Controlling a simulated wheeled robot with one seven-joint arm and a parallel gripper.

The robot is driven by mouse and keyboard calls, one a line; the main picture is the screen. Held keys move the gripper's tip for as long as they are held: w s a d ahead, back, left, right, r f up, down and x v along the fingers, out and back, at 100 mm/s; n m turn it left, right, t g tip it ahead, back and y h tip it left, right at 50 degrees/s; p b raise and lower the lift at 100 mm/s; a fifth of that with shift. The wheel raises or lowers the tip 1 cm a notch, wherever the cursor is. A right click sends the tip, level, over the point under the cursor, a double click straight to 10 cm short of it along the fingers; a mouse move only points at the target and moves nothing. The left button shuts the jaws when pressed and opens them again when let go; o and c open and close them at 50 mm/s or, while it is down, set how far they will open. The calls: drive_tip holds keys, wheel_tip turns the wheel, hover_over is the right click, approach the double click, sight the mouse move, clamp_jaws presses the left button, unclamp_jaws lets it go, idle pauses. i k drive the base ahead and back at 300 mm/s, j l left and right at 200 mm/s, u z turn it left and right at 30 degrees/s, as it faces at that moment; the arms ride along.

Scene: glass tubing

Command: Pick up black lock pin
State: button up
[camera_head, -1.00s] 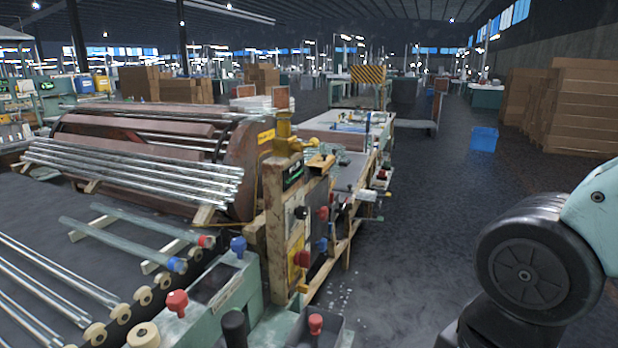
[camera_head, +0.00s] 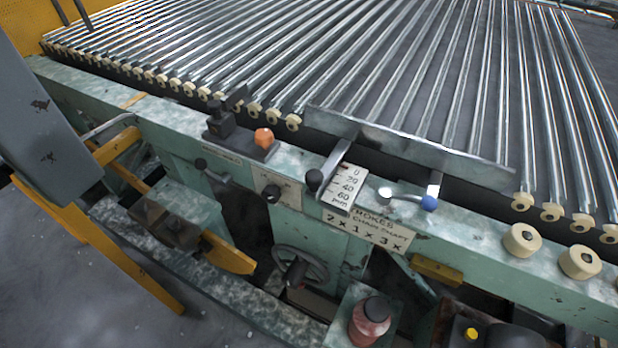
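Several black knobs are on the green machine frame (camera_head: 470,240), and I cannot tell for sure which one is the black lock pin. One round black knob (camera_head: 314,180) stands just left of the white scale plate. A taller black knob (camera_head: 218,112) stands on a dark block left of the orange knob (camera_head: 264,138). My gripper is not in view.
A bed of long glass tubes (camera_head: 400,60) on cream rollers lies behind the frame. A metal bar (camera_head: 410,148) runs along its near edge. A blue-tipped lever (camera_head: 429,203), a handwheel (camera_head: 300,268) and a red-and-black knob (camera_head: 370,320) are nearby. A yellow rail (camera_head: 150,280) stands at left.

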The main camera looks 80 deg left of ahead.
sight(173, 221)
drive_tip(key=u, duration=3.3)
drive_tip(key=k+l, duration=0.35)
drive_tip(key=l, duration=0.15)
